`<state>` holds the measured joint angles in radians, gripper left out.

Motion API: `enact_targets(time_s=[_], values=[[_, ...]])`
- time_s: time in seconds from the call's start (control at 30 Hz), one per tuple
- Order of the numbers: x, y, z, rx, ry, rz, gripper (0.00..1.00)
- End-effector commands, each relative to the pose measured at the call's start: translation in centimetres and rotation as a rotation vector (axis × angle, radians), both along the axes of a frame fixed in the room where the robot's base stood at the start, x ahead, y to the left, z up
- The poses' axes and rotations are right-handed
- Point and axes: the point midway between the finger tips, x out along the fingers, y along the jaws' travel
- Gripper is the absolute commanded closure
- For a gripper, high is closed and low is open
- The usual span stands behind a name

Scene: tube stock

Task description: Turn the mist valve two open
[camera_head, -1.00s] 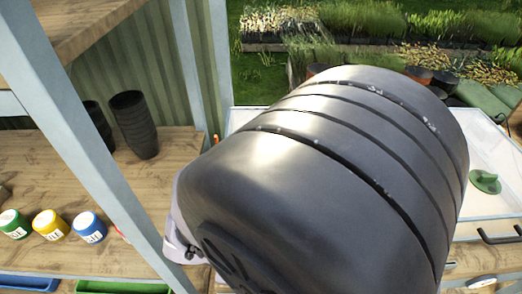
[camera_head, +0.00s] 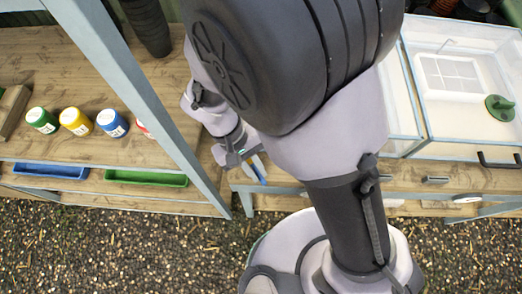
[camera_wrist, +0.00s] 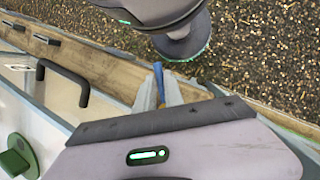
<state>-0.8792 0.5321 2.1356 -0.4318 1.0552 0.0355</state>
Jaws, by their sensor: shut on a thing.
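My gripper (camera_head: 252,163) is at the front edge of the wooden bench, right of the pale blue post; my arm hides part of the area around it. In the wrist view my gripper (camera_wrist: 160,92) has its fingers closed around a narrow blue piece (camera_wrist: 158,74) at the bench edge. This blue piece looks like a valve lever, and it also shows in the head view (camera_head: 259,168). Its number cannot be read, and its turn angle is unclear. Part of it is hidden between the fingers.
A glazed white case (camera_head: 455,75) with a green knob (camera_head: 499,107) stands at the right. Small metal fittings (camera_head: 435,180) lie along the bench edge. Several paint-like jars (camera_head: 76,121) stand left beyond the post (camera_head: 130,85). Gravel floor (camera_head: 120,245) is open in front.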

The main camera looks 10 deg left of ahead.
Motion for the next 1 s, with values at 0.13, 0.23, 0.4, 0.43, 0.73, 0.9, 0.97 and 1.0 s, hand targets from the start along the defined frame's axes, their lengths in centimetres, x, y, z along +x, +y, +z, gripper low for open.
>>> enact_targets(time_s=[0.13,0.23,0.4,0.43,0.73,0.9,0.97,1.0], values=[[-0.2,0.5,0.1,0.001,-0.001,-0.135,1.00],[-0.3,0.8,0.1,0.001,-0.002,-0.226,1.00],[-0.5,1.3,0.0,0.000,-0.001,-0.361,1.00],[-0.5,1.4,0.1,0.001,0.000,-0.381,1.00],[-0.6,2.1,0.0,0.002,-0.001,-0.538,1.00],[-0.6,2.2,0.0,0.002,-0.001,-0.580,1.00],[-0.6,2.3,0.0,0.001,-0.001,-0.589,1.00],[-0.6,2.3,0.0,0.002,-0.001,-0.594,1.00]])
